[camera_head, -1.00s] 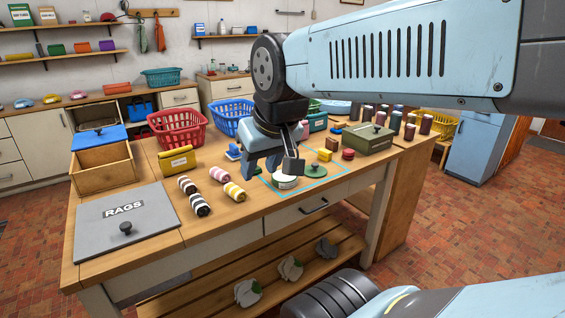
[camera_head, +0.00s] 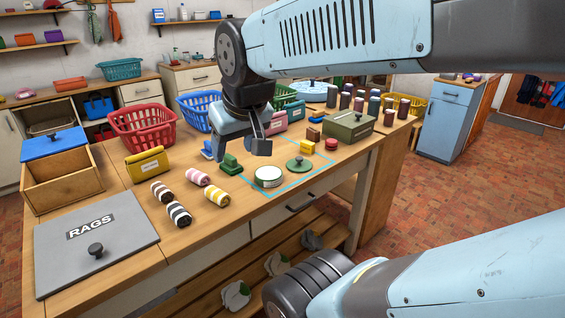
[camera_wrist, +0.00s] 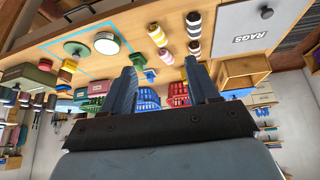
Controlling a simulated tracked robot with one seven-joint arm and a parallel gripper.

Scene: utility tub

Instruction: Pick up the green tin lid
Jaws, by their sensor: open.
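The green tin lid (camera_head: 299,165) is a flat round disc with a small knob. It lies on the wooden table inside a blue outlined square, and it also shows in the wrist view (camera_wrist: 76,49). A round tin (camera_head: 268,177) with a white top and green side stands just left of it, and shows in the wrist view (camera_wrist: 107,43). My gripper (camera_head: 240,155) is open and empty above the table, to the left of the lid and behind the tin. In the wrist view my gripper's two fingers (camera_wrist: 165,80) are spread apart with nothing between them.
Near the lid are a yellow block (camera_head: 308,147), a red round item (camera_head: 331,144) and a green box (camera_head: 350,126). Left are a green brush-like item (camera_head: 231,164), rolled striped cloths (camera_head: 178,213) and the RAGS lid (camera_head: 95,242). Baskets (camera_head: 155,125) stand behind. The table's front edge is clear.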

